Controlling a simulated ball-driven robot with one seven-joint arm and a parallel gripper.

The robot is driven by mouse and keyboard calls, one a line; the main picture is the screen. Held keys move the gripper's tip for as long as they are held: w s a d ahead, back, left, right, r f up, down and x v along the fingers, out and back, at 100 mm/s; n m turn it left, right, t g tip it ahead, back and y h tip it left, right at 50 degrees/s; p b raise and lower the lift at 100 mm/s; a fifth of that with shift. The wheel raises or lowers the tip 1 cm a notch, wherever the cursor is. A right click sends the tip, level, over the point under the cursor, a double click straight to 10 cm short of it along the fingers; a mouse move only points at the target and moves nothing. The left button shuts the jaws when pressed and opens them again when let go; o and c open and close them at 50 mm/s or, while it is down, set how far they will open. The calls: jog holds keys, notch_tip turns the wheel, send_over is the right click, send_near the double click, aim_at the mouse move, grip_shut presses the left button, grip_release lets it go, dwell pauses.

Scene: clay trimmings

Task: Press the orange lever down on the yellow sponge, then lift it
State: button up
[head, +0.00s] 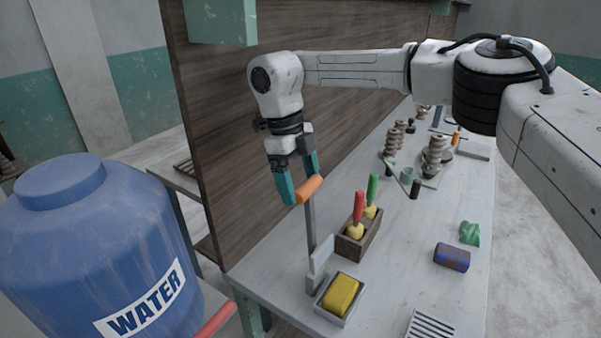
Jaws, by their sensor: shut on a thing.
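An orange lever handle (309,188) tops a grey metal bar (311,228) that stands nearly upright. The bar rises from a small press at the near left end of the table. My gripper (300,187) has its teal fingers on either side of the orange handle and is shut on it.
A wooden box (359,243) holding red- and green-handled tools stands just behind the sponge tray. A blue block (451,256), a green lump (469,232) and a slotted grate (432,325) lie to the right. A blue water barrel (95,250) stands at left. A wooden panel (270,130) rises behind.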

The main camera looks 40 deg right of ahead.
jog(key=shift+w+a+f, duration=0.15)
jog(key=shift+w+f, duration=0.1)
jog(key=shift+f, duration=0.25)
jog(key=o, duration=1.2)
jog(key=shift+w, duration=0.1)
jog(key=shift+c, duration=0.2)
jog(key=shift+o, duration=0.6)
jog(key=shift+w+a+f, duration=0.1)
jog(key=shift+w+a, duration=0.05)
jog(key=shift+w, duration=0.05)
jog(key=shift+o, duration=0.2)
jog(key=shift+s+r, duration=0.1)
jog(key=shift+r, duration=0.15)
jog(key=d+b+v, duration=0.1)
jog(key=v, duration=0.9)
jog(key=shift+a+r, duration=0.35)
jog(key=shift+a, duration=0.1)
